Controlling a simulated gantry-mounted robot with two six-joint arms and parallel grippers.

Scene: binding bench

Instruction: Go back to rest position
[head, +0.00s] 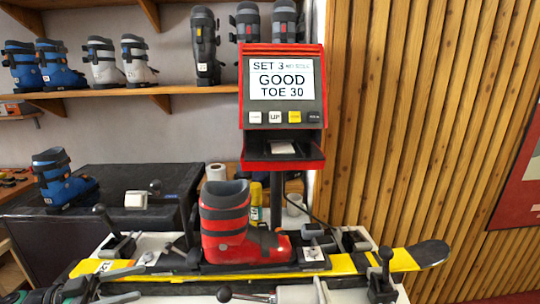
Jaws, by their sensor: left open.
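My left gripper (124,285) is at the lower left, its two grey fingers apart and pointing right. Nothing shows between them. It is in front of the left part of a yellow and black ski (345,265), left of the boot. A red and grey ski boot (232,225) stands upright on the ski, between the binding parts. My right gripper is not in view.
A red display unit (283,95) reads "SET 3", "GOOD", "TOE 30". Black-knobbed levers (385,255) rise around the ski. A blue boot (62,183) stands on a dark cabinet (60,222) at left. Shelves of boots (125,95) line the back wall.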

